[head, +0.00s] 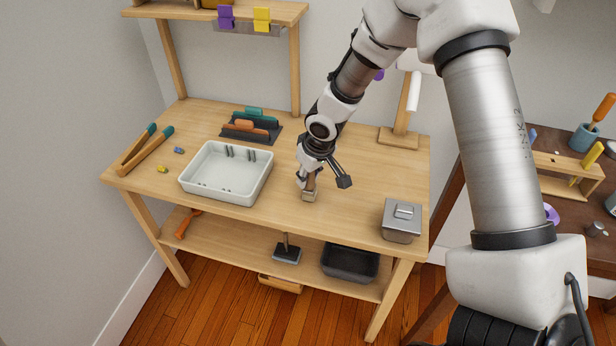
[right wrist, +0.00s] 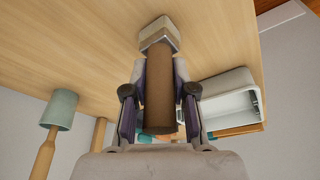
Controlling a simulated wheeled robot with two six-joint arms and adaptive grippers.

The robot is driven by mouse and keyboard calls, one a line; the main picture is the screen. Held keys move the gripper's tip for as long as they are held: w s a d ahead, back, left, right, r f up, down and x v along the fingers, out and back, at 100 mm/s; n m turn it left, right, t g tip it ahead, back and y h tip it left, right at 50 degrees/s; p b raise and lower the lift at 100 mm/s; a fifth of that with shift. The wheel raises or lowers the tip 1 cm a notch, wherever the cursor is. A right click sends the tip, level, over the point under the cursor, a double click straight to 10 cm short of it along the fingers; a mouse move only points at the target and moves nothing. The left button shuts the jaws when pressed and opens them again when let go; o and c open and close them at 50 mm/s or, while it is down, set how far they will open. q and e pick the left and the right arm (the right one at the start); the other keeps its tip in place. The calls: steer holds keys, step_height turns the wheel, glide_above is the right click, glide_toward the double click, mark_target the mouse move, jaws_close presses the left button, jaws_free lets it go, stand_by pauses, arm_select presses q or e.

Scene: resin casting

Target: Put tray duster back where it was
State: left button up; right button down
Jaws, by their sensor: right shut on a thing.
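The tray duster has a brown handle and a pale, blocky head (head: 309,196). My right gripper (head: 309,179) is shut on the handle, above the middle of the table. In the right wrist view the brown handle (right wrist: 159,88) lies between the two fingers, with the pale head (right wrist: 160,35) beyond them against the wood. The duster looks about upright, head down. I cannot tell whether the head touches the tabletop. My left gripper is not in view.
A white tray (head: 188,185) stands left of the duster. Orange and teal-handled tools in a dark rack (head: 270,138) are behind it. A grey lidded box (head: 402,222) stands at the right front, and a wooden stand (head: 398,137) at the back right. Tabletop between gripper and box is clear.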

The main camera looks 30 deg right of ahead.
steer(key=shift+w, duration=0.1)
steer(key=shift+f, duration=0.1)
steer(key=shift+f, duration=0.1)
steer(key=c, duration=0.9)
jaws_free()
steer(key=shift+c, duration=0.2)
steer(key=shift+r, duration=0.45)
steer(key=p+v, duration=0.1)
steer(key=v, duration=1)
steer(key=shift+s+r, duration=0.25)
